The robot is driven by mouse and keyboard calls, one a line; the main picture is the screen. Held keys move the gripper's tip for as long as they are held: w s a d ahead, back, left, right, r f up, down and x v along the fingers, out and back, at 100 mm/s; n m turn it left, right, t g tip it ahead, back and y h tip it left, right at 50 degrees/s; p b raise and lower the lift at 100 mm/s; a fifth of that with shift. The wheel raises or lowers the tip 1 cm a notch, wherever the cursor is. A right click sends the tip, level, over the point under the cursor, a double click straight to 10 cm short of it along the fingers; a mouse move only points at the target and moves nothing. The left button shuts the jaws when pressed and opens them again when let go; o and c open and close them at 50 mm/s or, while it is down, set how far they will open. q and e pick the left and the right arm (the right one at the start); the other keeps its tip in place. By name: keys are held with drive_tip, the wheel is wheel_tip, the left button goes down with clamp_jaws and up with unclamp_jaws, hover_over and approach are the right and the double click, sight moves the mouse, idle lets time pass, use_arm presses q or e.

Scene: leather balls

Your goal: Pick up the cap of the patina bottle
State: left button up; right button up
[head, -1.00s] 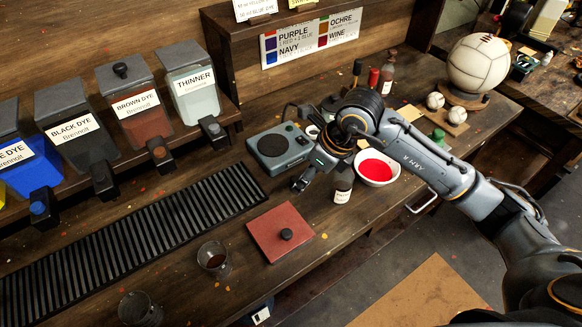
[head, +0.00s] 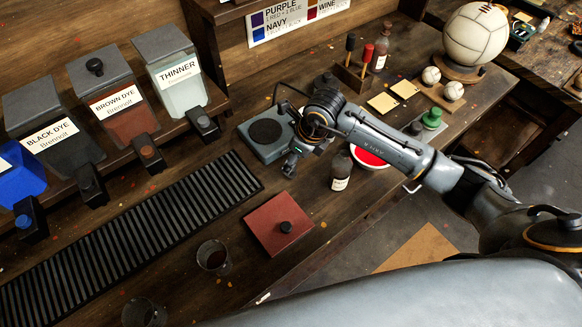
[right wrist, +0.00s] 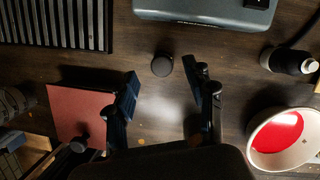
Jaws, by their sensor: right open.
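A small dark round cap (right wrist: 162,65) lies on the table in the right wrist view. My right gripper (right wrist: 161,77) is open, with one finger on each side of the cap's line, and nothing is held. A dark bottle with a white label (head: 341,170) stands right of the gripper in the head view; it also shows in the right wrist view (right wrist: 290,62). I cannot read its label. In the head view my right gripper (head: 291,163) hangs low near the grey device, and the cap is not clearly visible there. My left gripper is not in view.
A grey device with a round plate (head: 265,142) stands just behind. A white bowl of red liquid (right wrist: 252,148) is right of the gripper. A red square with a black knob (head: 270,232) and a glass (head: 213,256) lie in front. A black slatted rack (head: 130,235) is left.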

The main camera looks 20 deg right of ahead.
wheel_tip(320, 180, down, 2)
drive_tip(key=shift+p, duration=0.85)
drive_tip(key=shift+x, duration=1.2)
drive_tip(key=shift+w+f, duration=0.1)
drive_tip(key=shift+f, duration=0.15)
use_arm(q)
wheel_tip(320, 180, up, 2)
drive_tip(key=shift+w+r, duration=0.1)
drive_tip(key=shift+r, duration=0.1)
use_arm(e)
drive_tip(key=c, duration=1)
